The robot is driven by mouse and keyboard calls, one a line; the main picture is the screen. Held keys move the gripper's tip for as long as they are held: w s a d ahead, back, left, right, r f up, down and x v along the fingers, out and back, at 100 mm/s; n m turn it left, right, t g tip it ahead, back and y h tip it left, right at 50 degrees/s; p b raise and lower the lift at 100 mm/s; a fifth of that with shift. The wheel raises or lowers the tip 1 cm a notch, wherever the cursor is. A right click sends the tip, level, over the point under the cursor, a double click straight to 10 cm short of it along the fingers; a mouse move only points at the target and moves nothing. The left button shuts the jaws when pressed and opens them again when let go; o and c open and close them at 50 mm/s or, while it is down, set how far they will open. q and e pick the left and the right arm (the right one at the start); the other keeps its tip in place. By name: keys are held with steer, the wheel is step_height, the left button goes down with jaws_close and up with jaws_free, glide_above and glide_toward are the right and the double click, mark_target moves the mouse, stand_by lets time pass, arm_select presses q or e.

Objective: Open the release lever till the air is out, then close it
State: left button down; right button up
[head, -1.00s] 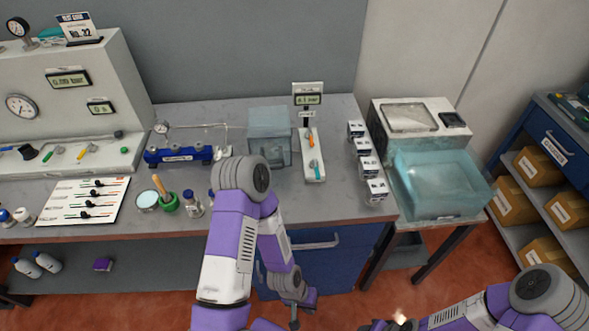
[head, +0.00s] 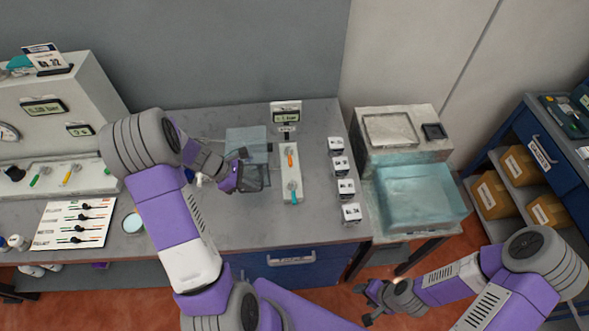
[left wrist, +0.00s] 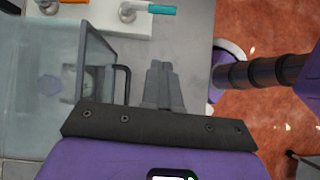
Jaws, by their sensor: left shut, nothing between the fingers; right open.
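A narrow white panel (head: 288,176) stands on the bench beside a clear box, with a small display (head: 286,113) behind it whose figures are too small to read surely. The panel carries an orange lever (head: 290,157) and a teal lever (head: 295,196); I cannot tell which is the release lever. In the left wrist view the teal lever (left wrist: 150,8) and part of the orange lever (left wrist: 73,2) show at the top edge. My left gripper (head: 264,178) is shut and empty, just left of the panel; its fingers (left wrist: 160,68) point towards the teal lever, apart from it. My right gripper (head: 370,300) is open, low in front of the bench.
The clear box (head: 246,141) stands close beside my left gripper, its handled wall (left wrist: 100,65) near the fingers. Several small white boxes (head: 341,165) line the bench's right side. A machine with a teal bin (head: 420,198) stands further right. The bench front right is clear.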

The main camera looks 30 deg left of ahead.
mark_target(293, 193)
arm_select(q)
steer(key=x, duration=0.8)
steer(key=shift+w+d, duration=0.1)
steer(key=shift+d, duration=0.25)
steer(key=d, duration=0.1)
steer(key=w, duration=0.1)
steer(key=d, duration=0.1)
steer(key=shift+w+d+f, duration=0.25)
steer(key=shift+w+d, duration=0.1)
steer(key=shift+w+d+f, duration=0.1)
steer(key=shift+w+d, duration=0.1)
steer(key=shift+d, duration=0.1)
steer(key=shift+d+n, duration=0.1)
steer(key=shift+n, duration=0.2)
